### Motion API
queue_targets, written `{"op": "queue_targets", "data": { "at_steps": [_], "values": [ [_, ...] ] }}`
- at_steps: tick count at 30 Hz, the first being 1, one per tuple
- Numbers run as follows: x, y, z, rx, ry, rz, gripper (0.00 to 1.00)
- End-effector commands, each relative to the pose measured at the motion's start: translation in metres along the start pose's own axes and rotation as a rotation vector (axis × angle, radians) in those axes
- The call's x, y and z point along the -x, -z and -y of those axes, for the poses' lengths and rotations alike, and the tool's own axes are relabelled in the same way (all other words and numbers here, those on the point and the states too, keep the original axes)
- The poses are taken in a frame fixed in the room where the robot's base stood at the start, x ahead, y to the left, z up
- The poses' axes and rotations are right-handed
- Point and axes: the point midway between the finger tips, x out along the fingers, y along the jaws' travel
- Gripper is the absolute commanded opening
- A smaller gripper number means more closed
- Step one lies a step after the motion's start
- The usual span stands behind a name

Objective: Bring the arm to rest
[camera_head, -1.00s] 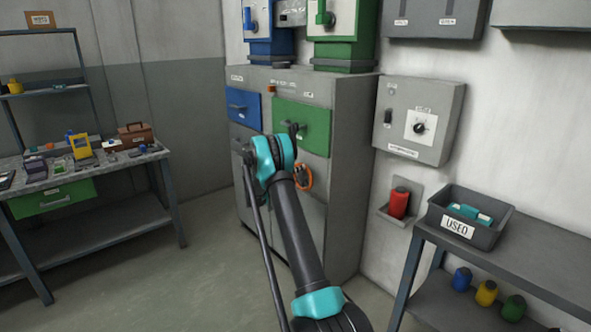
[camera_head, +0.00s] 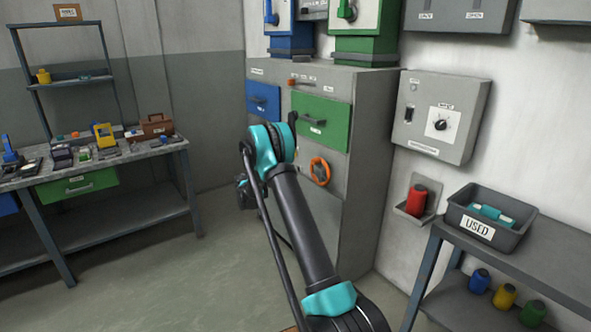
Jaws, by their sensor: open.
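My arm rises from the bottom centre, with a dark forearm and teal joints, and its bent elbow stands in front of the grey cabinet (camera_head: 372,130). A thin dark link runs down along its left side. My gripper (camera_head: 243,193) shows only as a small dark shape left of the arm, low beside the cabinet front. It is open, but its fingers are small and partly hidden by the arm. I see nothing held in it, and it looks apart from the workbench.
A workbench (camera_head: 165,146) with several tools stands at left. The cabinet has a blue drawer (camera_head: 262,96), a green drawer (camera_head: 335,118) and an orange ring (camera_head: 320,171). A wall control box (camera_head: 440,115) and a USED bin (camera_head: 515,236) on a shelf are at right. Floor at left is clear.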

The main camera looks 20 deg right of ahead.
Motion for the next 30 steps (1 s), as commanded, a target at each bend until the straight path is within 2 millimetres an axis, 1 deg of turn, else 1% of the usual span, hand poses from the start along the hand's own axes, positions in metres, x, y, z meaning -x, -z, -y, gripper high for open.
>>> {"op": "queue_targets", "data": {
  "at_steps": [5,7,11,14,20,26,30],
  "values": [
    [0.000,0.000,0.001,-0.003,0.000,-0.002,0.47],
    [-0.001,-0.001,0.004,-0.019,-0.004,-0.014,0.47],
    [-0.001,-0.004,0.023,-0.112,-0.018,-0.078,0.47],
    [0.002,-0.006,0.047,-0.236,-0.029,-0.164,0.47],
    [0.016,-0.001,0.101,-0.517,-0.025,-0.359,0.47],
    [0.043,0.013,0.159,-0.792,0.026,-0.558,0.47],
    [0.069,0.026,0.200,-0.981,0.086,-0.696,0.47]
  ]
}}
